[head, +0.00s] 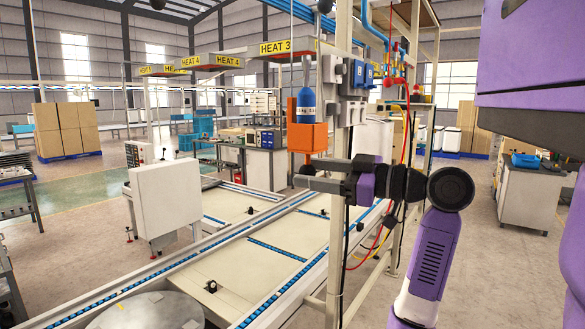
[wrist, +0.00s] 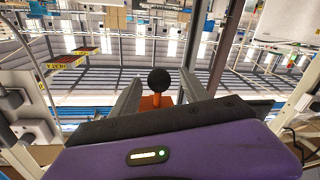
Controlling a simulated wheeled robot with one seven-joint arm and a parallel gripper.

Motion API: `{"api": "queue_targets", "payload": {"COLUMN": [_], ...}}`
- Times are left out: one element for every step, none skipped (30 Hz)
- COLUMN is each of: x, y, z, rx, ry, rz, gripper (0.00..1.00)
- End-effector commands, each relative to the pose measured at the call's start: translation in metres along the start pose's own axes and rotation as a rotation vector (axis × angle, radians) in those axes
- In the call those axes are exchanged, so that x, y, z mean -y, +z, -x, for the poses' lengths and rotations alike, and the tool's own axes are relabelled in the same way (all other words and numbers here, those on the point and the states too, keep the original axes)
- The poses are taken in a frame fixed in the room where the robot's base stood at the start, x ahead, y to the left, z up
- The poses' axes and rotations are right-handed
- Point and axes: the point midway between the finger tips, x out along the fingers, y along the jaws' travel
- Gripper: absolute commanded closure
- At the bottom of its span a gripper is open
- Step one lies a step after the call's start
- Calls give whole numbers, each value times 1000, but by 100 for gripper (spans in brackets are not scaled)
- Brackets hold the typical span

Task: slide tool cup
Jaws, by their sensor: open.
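An orange cup-like holder (head: 307,137) is at the post in the head view, with a blue bottle (head: 306,106) standing in it. My gripper (head: 299,173) is just below the holder, its two fingers pointing left and spread apart. In the wrist view, a black ball-shaped knob (wrist: 159,80) on an orange part (wrist: 156,101) shows between the open fingers. The fingers look clear of the knob, but I cannot tell the exact distance or whether they touch the holder. The lower part of the orange piece is hidden behind my gripper body.
A pale upright post (head: 338,220) stands by my gripper. Blue and grey electrical boxes (head: 352,77) and red and yellow hoses (head: 405,120) are close to the right. A roller conveyor (head: 262,245) runs below. A white cabinet (head: 167,200) stands at the left.

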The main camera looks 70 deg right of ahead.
Motion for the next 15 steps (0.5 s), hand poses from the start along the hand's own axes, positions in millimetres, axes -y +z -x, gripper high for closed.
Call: {"api": "queue_targets", "payload": {"x": [0, 0, 0, 0, 0, 0, 0, 0, 0, 0, 0, 0, 0, 0, 0], "y": [-2, -2, -2, -1, -1, -1, -1, -1, -1, 0, 0, 0, 0, 0, 1], "z": [-9, -14, -20, -24, -27, -32, -35, -38, -41, -42, -44, -45, -45, -46, -46], "rx": [2, 1, 1, 2, 1, 1, 1, 1, 1, 1, 1, 1, 1, 1, 1], "ry": [-4, -5, -4, -3, -3, -2, -2, -2, -2, -2, -1, 0, 0, 1, 1], "rz": [-4, -4, -3, -3, -3, -3, -3, -3, -2, -2, -2, -2, -2, -2, -2], "gripper": [47, 47, 47, 47, 47, 47, 47, 47, 47, 47, 47, 47, 47, 47, 47]}}
